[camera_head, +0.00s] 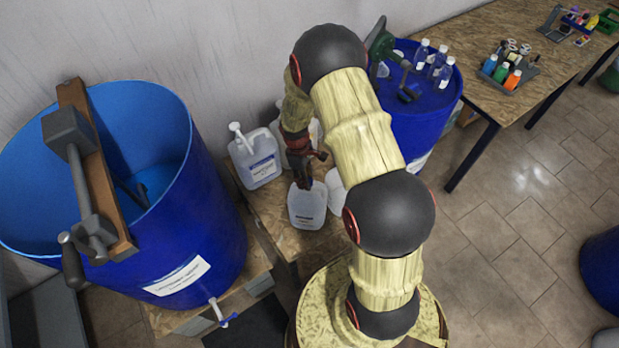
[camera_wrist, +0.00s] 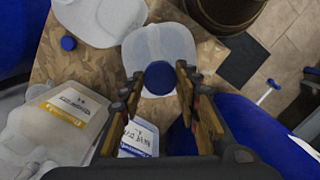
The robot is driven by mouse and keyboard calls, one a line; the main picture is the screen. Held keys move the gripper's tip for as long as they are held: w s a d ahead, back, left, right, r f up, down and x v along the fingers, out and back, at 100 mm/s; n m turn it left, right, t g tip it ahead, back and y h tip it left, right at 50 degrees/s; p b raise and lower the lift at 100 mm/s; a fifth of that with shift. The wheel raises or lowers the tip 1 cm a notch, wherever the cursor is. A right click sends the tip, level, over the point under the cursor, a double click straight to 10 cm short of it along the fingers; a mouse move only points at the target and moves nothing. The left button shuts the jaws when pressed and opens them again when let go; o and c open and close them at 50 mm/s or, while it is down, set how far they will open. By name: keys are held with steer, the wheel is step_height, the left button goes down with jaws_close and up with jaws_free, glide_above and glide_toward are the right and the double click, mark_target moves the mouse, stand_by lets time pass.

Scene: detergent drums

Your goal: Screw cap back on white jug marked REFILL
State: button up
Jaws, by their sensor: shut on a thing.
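A white jug (camera_head: 307,208) with a small dark mark stands on the wooden stand; the mark is too small to read. My gripper (camera_head: 304,184) points down over its top. In the wrist view, my gripper (camera_wrist: 159,82) has its fingers on either side of a round blue cap (camera_wrist: 160,78) and is shut on it. The cap covers part of a white jug (camera_wrist: 160,42) below. I cannot tell whether the cap touches the neck. Another blue cap (camera_wrist: 68,43) lies loose on the stand's board.
A white pump jug (camera_head: 258,160) stands left of my gripper, and another white jug (camera_head: 337,188) is partly hidden by my arm. A large blue drum (camera_head: 190,240) stands at left. A blue drum (camera_head: 430,120) with bottles on top stands behind right.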

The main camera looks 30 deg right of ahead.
steer(key=m+b, duration=0.1)
steer(key=m, duration=0.3)
steer(key=shift+s+f+m, duration=0.1)
steer(key=shift+f+m, duration=0.05)
steer(key=shift+m, duration=0.15)
steer(key=o, duration=1.2)
steer(key=o, duration=0.5)
steer(key=shift+r, duration=0.25)
steer(key=shift+r+p, duration=2.5)
steer(key=shift+r, duration=1.4)
